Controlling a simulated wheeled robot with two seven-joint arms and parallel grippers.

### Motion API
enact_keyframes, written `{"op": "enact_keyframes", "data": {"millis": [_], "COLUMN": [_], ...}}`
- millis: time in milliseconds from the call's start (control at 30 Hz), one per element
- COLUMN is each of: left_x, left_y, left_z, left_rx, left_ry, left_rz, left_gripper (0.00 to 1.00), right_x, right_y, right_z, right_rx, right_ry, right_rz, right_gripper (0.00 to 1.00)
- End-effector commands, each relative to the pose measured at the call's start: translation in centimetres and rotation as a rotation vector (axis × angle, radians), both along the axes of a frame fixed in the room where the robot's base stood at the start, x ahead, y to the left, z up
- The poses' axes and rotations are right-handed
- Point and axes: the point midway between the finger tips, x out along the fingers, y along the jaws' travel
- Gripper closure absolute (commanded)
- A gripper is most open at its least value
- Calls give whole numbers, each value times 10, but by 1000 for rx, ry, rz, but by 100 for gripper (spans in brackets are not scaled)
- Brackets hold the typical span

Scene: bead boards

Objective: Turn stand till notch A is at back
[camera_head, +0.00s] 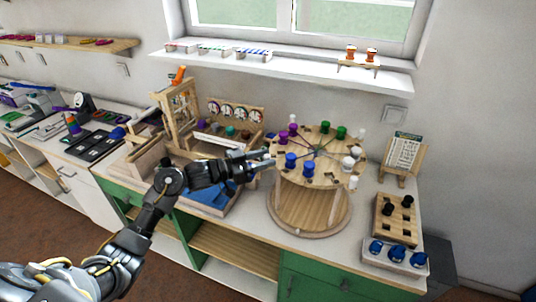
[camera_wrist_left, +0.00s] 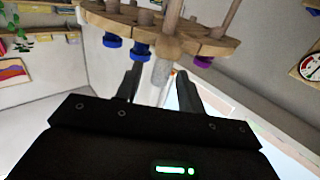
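The round wooden stand (camera_head: 312,176) stands on the worktop right of the middle, its upper disc on posts above a round base (camera_head: 308,212). Blue (camera_head: 308,168), purple (camera_head: 283,138), green (camera_head: 325,127) and white (camera_head: 347,163) pegs stand around its rim. Notch letters are too small to read. My left gripper (camera_head: 266,158) is at the disc's left edge. In the left wrist view the disc (camera_wrist_left: 205,45) shows upside down, and a pale peg-like piece (camera_wrist_left: 162,76) lies between my parted fingers (camera_wrist_left: 160,88), with gaps beside it. My right gripper is out of view.
A wooden block with black pegs (camera_head: 383,226) and a tray of blue pieces (camera_head: 371,259) stand at the right. A printed card on an easel (camera_head: 404,152) is behind them. Wooden frames (camera_head: 180,110) and a blue stepped piece (camera_head: 206,199) crowd the left.

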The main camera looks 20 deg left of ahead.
Motion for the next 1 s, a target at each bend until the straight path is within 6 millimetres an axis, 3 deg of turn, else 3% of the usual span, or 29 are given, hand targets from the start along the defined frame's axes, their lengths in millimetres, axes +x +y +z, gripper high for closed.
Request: {"op": "enact_keyframes", "data": {"millis": [467, 767, 1000], "left_x": [10, 10, 10], "left_y": [-10, -10, -10], "left_z": [0, 0, 0], "left_rx": [1, 1, 1], "left_ry": [0, 0, 0], "left_rz": [0, 0, 0], "left_gripper": [61, 100, 100], "right_x": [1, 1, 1], "right_y": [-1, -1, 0], "right_z": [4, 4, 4], "right_rx": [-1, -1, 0], "right_ry": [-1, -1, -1], "right_rz": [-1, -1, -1], "right_gripper": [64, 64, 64]}}
